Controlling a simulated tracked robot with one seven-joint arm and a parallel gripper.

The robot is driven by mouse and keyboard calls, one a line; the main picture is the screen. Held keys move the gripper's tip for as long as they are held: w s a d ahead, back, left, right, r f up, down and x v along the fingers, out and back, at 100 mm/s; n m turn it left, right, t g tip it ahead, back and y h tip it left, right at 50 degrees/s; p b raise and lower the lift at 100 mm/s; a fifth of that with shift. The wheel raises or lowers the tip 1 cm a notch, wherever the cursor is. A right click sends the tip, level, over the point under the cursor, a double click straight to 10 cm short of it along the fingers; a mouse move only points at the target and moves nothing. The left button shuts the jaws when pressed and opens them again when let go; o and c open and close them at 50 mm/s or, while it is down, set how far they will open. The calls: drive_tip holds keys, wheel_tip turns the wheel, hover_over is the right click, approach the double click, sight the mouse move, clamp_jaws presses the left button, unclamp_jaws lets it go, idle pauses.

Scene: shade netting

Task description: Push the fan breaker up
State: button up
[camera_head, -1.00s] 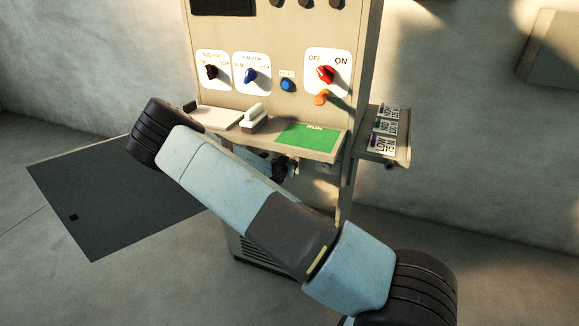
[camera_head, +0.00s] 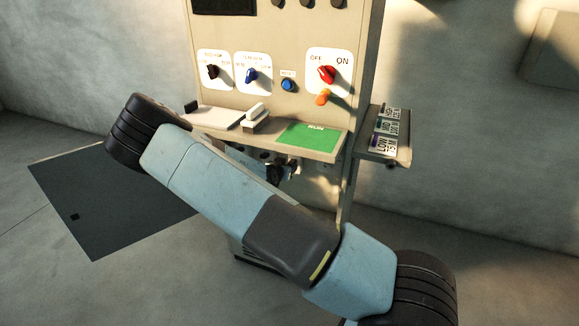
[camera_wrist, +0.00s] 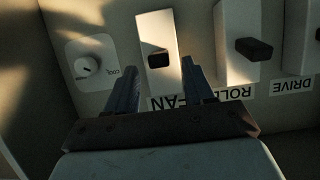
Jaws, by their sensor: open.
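The fan breaker (camera_wrist: 154,27) is a pale upright plate with a small black toggle (camera_wrist: 158,60), in the middle of the wrist view. Its label (camera_wrist: 184,102) appears upside down and is partly covered by a finger. My gripper (camera_wrist: 160,66) is open and empty, with one finger on each side of the toggle in the picture. I cannot tell whether the fingers touch the plate or the toggle. In the head view the breaker is not visible, and my arm covers much of the area under the cabinet's shelf.
In the wrist view, the roll breaker (camera_wrist: 254,48) is to the right, with the drive label (camera_wrist: 292,87) beyond it. A round knob (camera_wrist: 87,67) is to the left. In the head view, the cabinet (camera_head: 285,35) has a protruding shelf (camera_head: 345,140) and a side tray (camera_head: 370,152).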

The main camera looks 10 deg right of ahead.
drive_tip(key=v, duration=0.9)
drive_tip(key=t+h, duration=0.3)
drive_tip(key=t, duration=0.1)
approach(292, 163)
drive_tip(key=x, duration=0.8)
drive_tip(key=shift+w, duration=0.25)
drive_tip(key=shift+a+f, duration=0.1)
drive_tip(key=shift+c, duration=0.5)
drive_tip(key=shift+g+y, duration=0.3)
clamp_jaws()
